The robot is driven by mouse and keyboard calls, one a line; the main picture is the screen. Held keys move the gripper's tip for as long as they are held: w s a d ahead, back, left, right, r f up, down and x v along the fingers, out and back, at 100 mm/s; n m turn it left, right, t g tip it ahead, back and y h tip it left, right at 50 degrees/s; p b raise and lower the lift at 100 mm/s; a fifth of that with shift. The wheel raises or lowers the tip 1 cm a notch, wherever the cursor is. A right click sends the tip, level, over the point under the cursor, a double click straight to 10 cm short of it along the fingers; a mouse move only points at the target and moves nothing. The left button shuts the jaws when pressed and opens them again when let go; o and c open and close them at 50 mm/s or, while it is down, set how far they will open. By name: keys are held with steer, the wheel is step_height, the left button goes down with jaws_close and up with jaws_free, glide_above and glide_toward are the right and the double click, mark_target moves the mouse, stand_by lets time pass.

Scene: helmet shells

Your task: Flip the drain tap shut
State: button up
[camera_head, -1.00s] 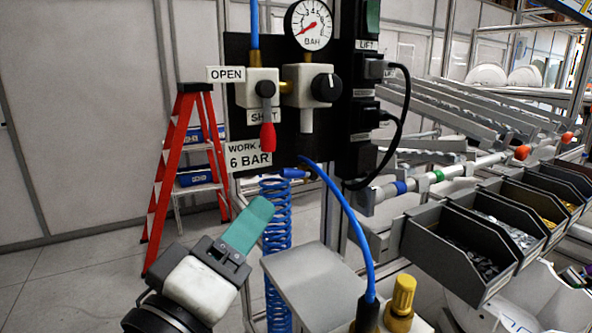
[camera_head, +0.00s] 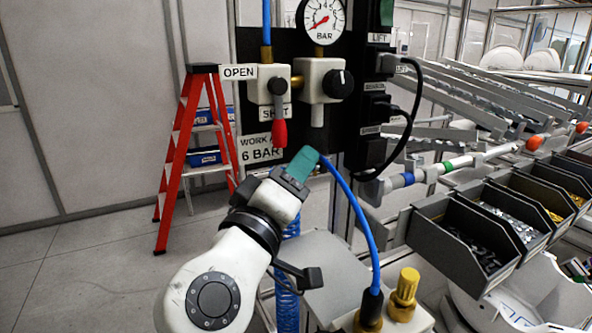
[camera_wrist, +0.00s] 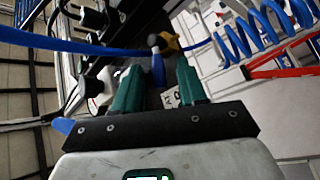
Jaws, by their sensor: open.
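In the wrist view, a brass-coloured tap body (camera_wrist: 172,42) carries a blue lever (camera_wrist: 158,70) that points toward my gripper. My gripper (camera_wrist: 160,80) is open, with one teal finger on each side of the lever's end. I cannot tell whether either finger touches it. In the head view, my gripper (camera_head: 303,163) is raised below the black panel and hides most or all of this tap.
The pressure gauge (camera_head: 322,20) and a regulator with a black knob (camera_head: 338,84) sit above. A blue hose (camera_head: 358,215) curves close beside my gripper. A coiled blue hose (camera_head: 287,290) hangs behind my arm. Part bins (camera_head: 465,265) stand right; a red ladder (camera_head: 180,150) stands left.

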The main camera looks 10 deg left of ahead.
steer(key=shift+c, duration=0.2)
jaws_close()
steer(key=shift+f, duration=0.1)
steer(key=f+n+t+b, duration=0.1)
steer(key=n+t+b, duration=0.1)
steer(key=b, duration=0.3)
steer(key=shift+f+n+b, duration=0.1)
steer(key=shift+n+b, duration=0.2)
steer(key=shift+o, duration=0.2)
jaws_free()
